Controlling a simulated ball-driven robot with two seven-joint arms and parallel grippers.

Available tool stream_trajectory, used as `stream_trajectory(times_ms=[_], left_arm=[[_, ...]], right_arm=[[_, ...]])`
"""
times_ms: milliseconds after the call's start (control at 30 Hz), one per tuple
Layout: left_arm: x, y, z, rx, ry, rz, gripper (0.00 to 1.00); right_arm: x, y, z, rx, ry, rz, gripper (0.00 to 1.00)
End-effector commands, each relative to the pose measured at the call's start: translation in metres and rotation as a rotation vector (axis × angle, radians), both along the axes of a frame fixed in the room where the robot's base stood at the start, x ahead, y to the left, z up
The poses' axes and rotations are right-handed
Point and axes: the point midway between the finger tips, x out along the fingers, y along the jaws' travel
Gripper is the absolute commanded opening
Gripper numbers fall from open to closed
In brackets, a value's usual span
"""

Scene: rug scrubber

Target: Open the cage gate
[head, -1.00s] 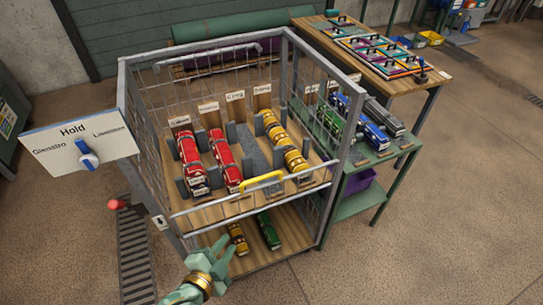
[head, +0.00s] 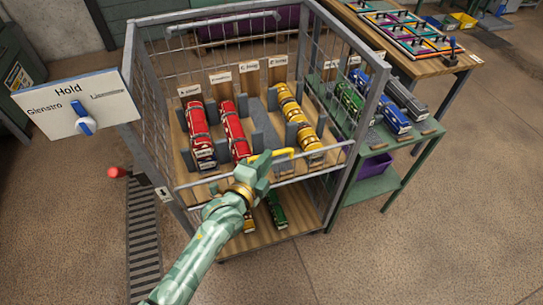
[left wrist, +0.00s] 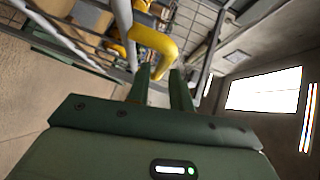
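The cage (head: 358,115) is a grey metal frame with wire mesh sides. Across its front runs a grey rail (head: 330,148) with a yellow handle (head: 285,152); this looks like the gate, its mesh hard to make out. My left gripper (head: 258,163) is at the handle's left end, covering part of it in the head view. In the left wrist view the two fingers (left wrist: 163,85) are apart, and the bent yellow handle (left wrist: 152,40) is just beyond their tips, in line with the gap. Whether they touch it I cannot tell. My right gripper is not in view.
Red toy vehicles (head: 233,131) and a yellow one (head: 300,118) stand inside the cage in lanes. A "Hold" sign (head: 75,103) with a blue knob stands at left. A green shelf (head: 385,165) with more vehicles stands close at right. The floor in front is clear.

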Motion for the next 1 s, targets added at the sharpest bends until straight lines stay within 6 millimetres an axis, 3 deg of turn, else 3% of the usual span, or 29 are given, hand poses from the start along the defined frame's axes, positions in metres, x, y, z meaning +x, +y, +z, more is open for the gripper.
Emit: stream_trajectory(times_ms=[200, 567, 667, 1000], left_arm=[[0.027, -0.014, -0.007, 0.000, 0.002, 0.001, 0.22], [0.032, -0.017, -0.005, 0.000, 0.001, 0.000, 0.22], [0.032, -0.017, -0.005, 0.000, 0.001, 0.000, 0.00], [0.028, -0.012, -0.006, 0.009, -0.019, -0.001, 0.00]], right_arm=[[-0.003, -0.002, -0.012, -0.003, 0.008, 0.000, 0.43], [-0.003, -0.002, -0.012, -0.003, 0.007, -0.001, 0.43], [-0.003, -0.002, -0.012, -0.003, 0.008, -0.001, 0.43], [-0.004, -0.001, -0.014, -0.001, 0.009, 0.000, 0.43]])
